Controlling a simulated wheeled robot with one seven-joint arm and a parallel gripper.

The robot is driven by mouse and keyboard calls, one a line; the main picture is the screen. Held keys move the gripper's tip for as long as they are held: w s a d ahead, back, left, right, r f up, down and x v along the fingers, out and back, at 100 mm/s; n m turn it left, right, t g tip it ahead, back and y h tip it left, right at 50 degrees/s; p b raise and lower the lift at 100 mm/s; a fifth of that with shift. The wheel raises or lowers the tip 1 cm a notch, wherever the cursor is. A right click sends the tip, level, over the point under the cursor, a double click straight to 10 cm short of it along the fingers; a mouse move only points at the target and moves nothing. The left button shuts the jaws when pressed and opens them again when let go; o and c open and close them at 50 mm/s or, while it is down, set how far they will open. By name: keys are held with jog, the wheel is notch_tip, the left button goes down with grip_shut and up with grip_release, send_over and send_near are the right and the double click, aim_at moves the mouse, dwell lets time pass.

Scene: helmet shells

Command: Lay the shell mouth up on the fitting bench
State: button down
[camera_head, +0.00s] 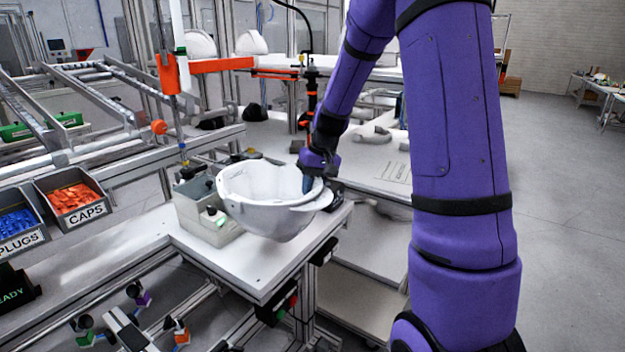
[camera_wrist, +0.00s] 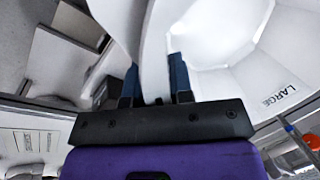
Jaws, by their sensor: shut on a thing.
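The white helmet shell (camera_head: 275,215) is mouth up over the front part of the white fitting bench (camera_head: 235,268). Its brim points right. I cannot tell whether its underside touches the bench top. My gripper (camera_head: 310,182) comes down at the shell's right rim and is shut on it. In the wrist view the two blue fingers of my gripper (camera_wrist: 154,82) pinch the wall of the shell (camera_wrist: 225,35), one finger inside and one outside. The word LARGE shows on the shell's inner wall.
A grey box-like fixture (camera_head: 195,210) stands on the bench just left of the shell. Bins of orange caps (camera_head: 75,195) and blue plugs (camera_head: 15,225) are at the left. An orange arm (camera_head: 205,66) crosses behind. Open floor lies at the right.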

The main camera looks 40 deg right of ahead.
jog(key=shift+f, duration=2.75)
jog(key=c, duration=0.9)
grip_release()
jog(key=v, duration=1.1)
